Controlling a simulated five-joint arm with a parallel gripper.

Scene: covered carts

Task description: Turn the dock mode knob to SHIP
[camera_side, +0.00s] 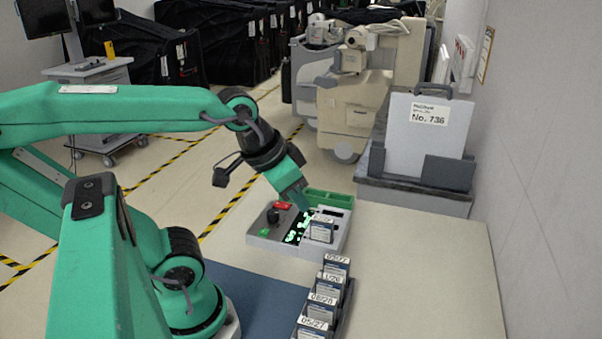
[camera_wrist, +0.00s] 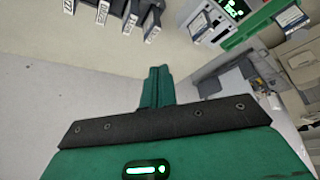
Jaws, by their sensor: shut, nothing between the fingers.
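The dock (camera_side: 262,244) is a light grey box on the table with a dark panel. Its black knob (camera_side: 273,215) sits on the left part, between a red button (camera_side: 283,205) and a green button (camera_side: 264,232); its mode marks are too small to read. A screen (camera_side: 298,231) glows with green characters, and a labelled pack (camera_side: 322,230) stands on the right part. My gripper (camera_side: 304,205) is shut and empty, pointing down above the dock, right of the knob. In the wrist view, my shut gripper (camera_wrist: 158,72) appears with the dock's screen (camera_wrist: 235,8) at upper right.
A rack of several date-labelled packs (camera_side: 325,295) stands nearer the camera. A green tray (camera_side: 330,198) lies behind the dock. A grey case marked No. 736 (camera_side: 415,140) stands on a cart at the back right. The table's right side (camera_side: 420,265) is clear.

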